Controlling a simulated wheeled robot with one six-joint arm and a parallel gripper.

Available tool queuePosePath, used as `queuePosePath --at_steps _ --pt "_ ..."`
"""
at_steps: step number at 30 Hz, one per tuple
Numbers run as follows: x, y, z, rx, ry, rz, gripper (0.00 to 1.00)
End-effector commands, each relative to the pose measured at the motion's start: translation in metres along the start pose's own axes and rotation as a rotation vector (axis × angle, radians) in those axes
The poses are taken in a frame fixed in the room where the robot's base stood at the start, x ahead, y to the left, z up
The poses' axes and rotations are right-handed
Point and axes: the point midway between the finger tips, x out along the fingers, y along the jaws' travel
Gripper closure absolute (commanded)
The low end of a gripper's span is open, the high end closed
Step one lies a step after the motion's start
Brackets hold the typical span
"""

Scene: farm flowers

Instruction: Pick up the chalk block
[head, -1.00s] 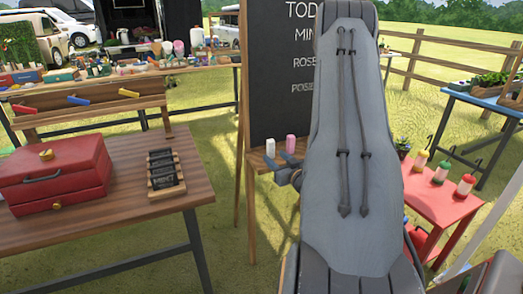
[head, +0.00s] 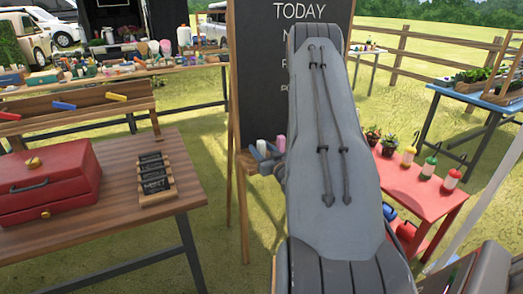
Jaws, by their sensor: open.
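Two small chalk-like blocks, one white (head: 262,146) and one pink (head: 281,143), stand side by side at the wooden ledge of the blackboard easel. I cannot tell which one the task means. My gripper (head: 265,151), with blue-grey fingers, is just in front of and below them, beside the ledge. Its fingers are apart and I see nothing held between them. My grey arm hides part of the gripper's wrist and the right part of the board and ledge.
The blackboard (head: 260,75) stands on its easel. A wooden table (head: 120,215) with a red box (head: 45,185) and a small rack (head: 155,178) is at left. A red table (head: 425,195) with bottles and pots is at right. Grass lies open between them.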

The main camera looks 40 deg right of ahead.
Motion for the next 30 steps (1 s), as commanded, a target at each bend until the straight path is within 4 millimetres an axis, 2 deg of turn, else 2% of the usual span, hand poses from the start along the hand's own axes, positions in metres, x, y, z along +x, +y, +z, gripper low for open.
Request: queuePosePath --at_steps 4,12,23,30 --pt "-0.001 0.001 0.0 0.0 0.0 0.001 0.56" --pt "-0.001 0.001 0.0 0.0 0.0 0.001 1.0" --pt "0.0 0.001 -0.004 -0.001 0.001 0.001 1.0" --pt "0.0 0.001 -0.028 -0.001 0.002 0.002 1.0"
